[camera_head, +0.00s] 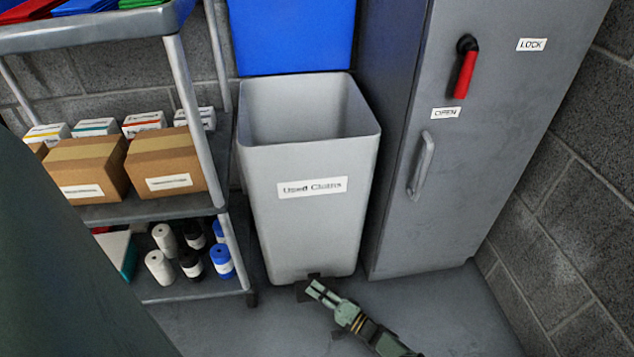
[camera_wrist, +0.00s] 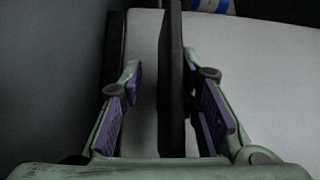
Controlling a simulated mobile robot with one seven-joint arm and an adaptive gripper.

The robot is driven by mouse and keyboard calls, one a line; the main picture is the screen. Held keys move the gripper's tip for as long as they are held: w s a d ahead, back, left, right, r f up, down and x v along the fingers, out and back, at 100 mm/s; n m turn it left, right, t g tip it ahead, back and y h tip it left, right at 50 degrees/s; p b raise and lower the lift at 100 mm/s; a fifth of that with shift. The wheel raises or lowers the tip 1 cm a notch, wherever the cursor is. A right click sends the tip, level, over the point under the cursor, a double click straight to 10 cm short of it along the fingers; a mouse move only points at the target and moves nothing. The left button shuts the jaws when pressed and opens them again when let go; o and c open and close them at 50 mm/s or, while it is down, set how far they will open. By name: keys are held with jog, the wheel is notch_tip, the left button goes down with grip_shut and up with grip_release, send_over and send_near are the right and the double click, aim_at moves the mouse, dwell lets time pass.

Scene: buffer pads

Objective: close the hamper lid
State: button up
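The hamper (camera_head: 315,230) is a grey bin labelled "Used Cloths", standing on the floor with its top open. Its blue lid (camera_head: 290,38) stands raised behind the opening. A small dark pedal (camera_head: 302,290) sticks out low at the hamper's front. My gripper (camera_head: 318,290) is down near the floor, right at this pedal. In the wrist view, my gripper (camera_wrist: 168,95) has its fingers apart, with a dark upright bar (camera_wrist: 172,80), probably the pedal, between them, nearer the right finger. I cannot tell whether they touch. The pale hamper (camera_wrist: 270,70) wall lies behind.
A grey shelf cart (camera_head: 150,212) with boxes and rolls stands close on the hamper's left. A tall grey cabinet (camera_head: 455,190) with a red handle stands close on its right. The floor (camera_head: 460,315) in front of the cabinet is clear.

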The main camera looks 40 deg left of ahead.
jog(key=d, duration=0.8)
jog(key=w+d+f, duration=0.1)
jog(key=d, duration=0.3)
notch_tip(320, 180, up, 2)
jog(key=p, duration=0.3)
jog(key=shift+d+r+m+h, duration=0.15)
jog(key=shift+m+h, duration=0.15)
jog(key=shift+h, duration=0.1)
jog(key=shift+s+a+f, duration=0.1)
jog(key=shift+a+f, duration=0.15)
jog(key=shift+a, duration=0.1)
jog(key=a, duration=0.3)
jog(key=a+b, duration=0.1)
jog(key=a, duration=0.6)
jog(key=shift+s+a+b, duration=0.1)
jog(key=shift+s+b, duration=0.2)
jog(key=shift+s, duration=0.1)
grip_shut()
